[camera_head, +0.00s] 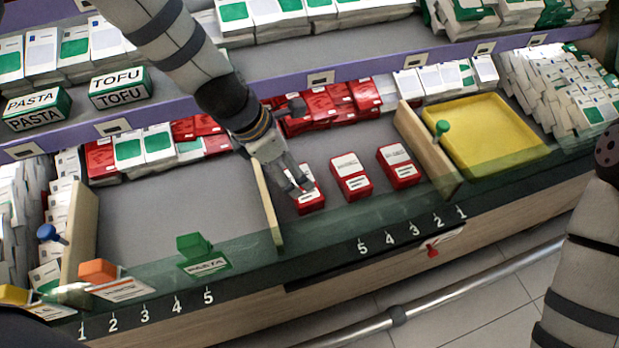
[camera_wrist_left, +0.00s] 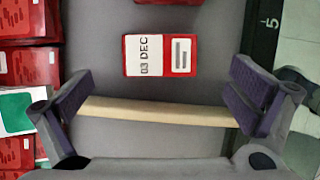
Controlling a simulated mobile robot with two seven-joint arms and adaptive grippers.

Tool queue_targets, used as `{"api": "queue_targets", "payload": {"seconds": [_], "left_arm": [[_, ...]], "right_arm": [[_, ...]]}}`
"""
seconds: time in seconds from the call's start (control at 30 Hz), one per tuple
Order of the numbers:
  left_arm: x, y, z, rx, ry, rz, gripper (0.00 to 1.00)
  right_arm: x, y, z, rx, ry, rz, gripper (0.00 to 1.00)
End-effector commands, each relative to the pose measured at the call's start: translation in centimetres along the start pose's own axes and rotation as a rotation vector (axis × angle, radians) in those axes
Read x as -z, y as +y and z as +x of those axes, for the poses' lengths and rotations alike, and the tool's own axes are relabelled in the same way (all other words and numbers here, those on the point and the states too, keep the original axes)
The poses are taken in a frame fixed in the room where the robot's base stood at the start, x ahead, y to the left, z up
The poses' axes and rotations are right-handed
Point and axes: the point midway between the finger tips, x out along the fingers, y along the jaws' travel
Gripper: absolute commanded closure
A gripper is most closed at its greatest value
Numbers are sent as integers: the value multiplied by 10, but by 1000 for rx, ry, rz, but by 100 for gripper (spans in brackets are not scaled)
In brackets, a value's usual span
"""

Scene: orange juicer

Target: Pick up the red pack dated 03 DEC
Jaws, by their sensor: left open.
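The red pack dated 03 DEC (camera_wrist_left: 160,56) lies flat in the left wrist view, its white label reading 03 DEC. In the head view it appears to be the leftmost of three red packs (camera_head: 312,203), partly covered by my gripper; its print is too small to read there. My right gripper is out of view.
A wooden divider (camera_wrist_left: 160,112) runs below the open fingers. Two more red packs (camera_head: 351,176) (camera_head: 399,166) lie to the right. Red packs (camera_head: 330,104) are stacked behind. A clear green front guard (camera_head: 345,222) edges the shelf; a yellow tray (camera_head: 492,136) is at right.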

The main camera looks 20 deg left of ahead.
Motion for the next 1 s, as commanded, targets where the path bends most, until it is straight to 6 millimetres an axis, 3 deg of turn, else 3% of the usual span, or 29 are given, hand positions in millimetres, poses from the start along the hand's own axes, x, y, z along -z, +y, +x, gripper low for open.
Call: {"api": "queue_targets", "payload": {"seconds": [0.03, 0.1, 0.27, 0.5, 0.77, 0.93, 1.0], "left_arm": [[7, -3, 21, 13, 12, -5, 0], [6, -3, 35, 12, 11, -4, 0], [6, -1, 53, 8, 8, -3, 0], [13, 1, 96, 7, 8, -2, 0], [10, 2, 98, 3, 4, -1, 0], [10, 2, 98, 3, 4, -1, 36], [10, 2, 98, 3, 4, -1, 42]], "right_arm": [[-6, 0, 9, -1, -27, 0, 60], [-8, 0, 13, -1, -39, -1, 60], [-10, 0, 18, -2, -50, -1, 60], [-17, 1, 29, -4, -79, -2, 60], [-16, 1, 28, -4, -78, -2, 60], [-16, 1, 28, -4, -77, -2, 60], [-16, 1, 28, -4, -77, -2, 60]]}}
